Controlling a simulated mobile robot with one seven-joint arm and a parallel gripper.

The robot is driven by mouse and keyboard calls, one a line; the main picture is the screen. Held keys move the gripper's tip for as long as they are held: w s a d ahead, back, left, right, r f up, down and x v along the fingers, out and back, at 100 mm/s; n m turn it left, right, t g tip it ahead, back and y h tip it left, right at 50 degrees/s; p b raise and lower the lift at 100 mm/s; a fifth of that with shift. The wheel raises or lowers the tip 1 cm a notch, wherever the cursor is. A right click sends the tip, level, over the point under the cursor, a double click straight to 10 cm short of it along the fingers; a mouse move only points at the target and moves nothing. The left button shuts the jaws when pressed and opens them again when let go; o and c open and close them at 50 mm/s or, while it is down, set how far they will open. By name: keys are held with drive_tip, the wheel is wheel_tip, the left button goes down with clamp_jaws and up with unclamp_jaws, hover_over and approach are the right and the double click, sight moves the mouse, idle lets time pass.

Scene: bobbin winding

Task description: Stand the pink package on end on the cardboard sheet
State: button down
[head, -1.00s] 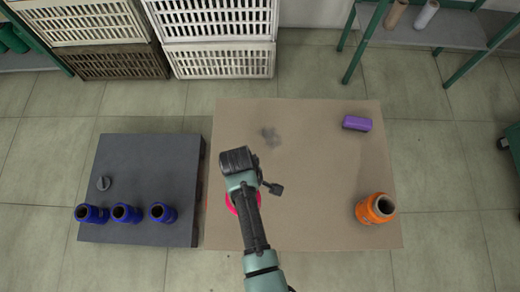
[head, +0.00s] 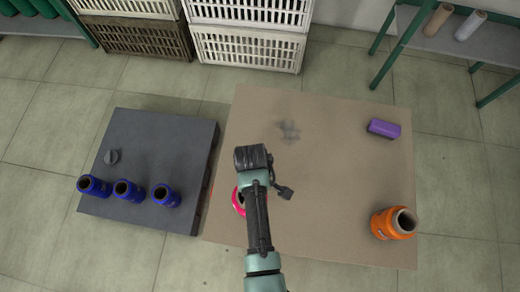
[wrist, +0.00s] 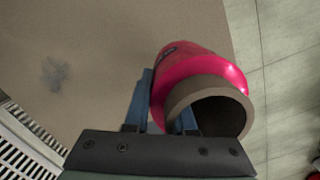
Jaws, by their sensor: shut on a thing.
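The pink package (head: 238,202) is a pink wound bobbin on a hollow cardboard tube. In the head view it is mostly hidden under my arm, over the left part of the cardboard sheet (head: 330,210). In the wrist view the package (wrist: 205,68) shows its open tube end towards the camera, its body slanting away up and left. My gripper (wrist: 167,105) is shut on the package at its tube end, one finger on the left outside and one at the tube's opening. I cannot tell whether the package touches the sheet.
An orange bobbin (head: 390,225) and a purple block (head: 383,128) are on the sheet's right side. The sheet's middle is clear. Crates (head: 248,50) stand behind.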

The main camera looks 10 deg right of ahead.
drive_tip(key=shift+w+f+b, duration=0.1)
drive_tip(key=shift+f+b, duration=1.45)
drive_tip(key=shift+f, duration=0.6)
drive_tip(key=c, duration=0.7)
unclamp_jaws()
